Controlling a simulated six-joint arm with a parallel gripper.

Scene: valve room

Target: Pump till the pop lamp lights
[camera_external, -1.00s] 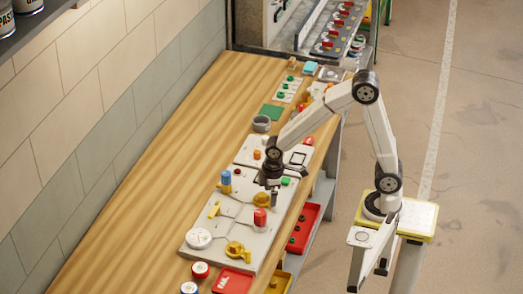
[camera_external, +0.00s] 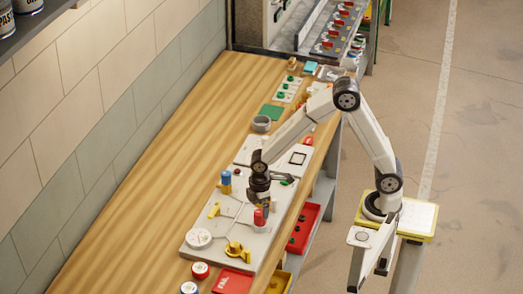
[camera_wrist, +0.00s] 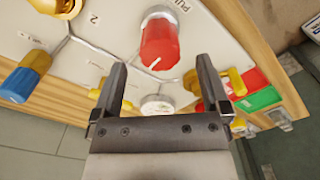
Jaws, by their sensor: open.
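A pale valve panel (camera_external: 222,238) lies on the wooden bench. A red knob (camera_external: 260,217) with a label starting "PU" stands at its right side; it also shows in the wrist view as a red cylinder on a metal collar (camera_wrist: 162,42). My gripper (camera_external: 260,201) is above the panel, close to the red knob. In the wrist view its open fingers (camera_wrist: 161,68) are empty, with the red knob beyond and between the tips. Contact cannot be told. A round white gauge (camera_external: 198,238) sits on the panel's left corner. I cannot identify the pop lamp.
A blue knob (camera_external: 225,178), a yellow T-handle (camera_external: 214,210) and a yellow valve (camera_external: 236,250) stand on the panel. Red bins (camera_external: 303,228) hang beside the bench edge. The bench's left side is clear up to the tiled wall (camera_external: 75,110).

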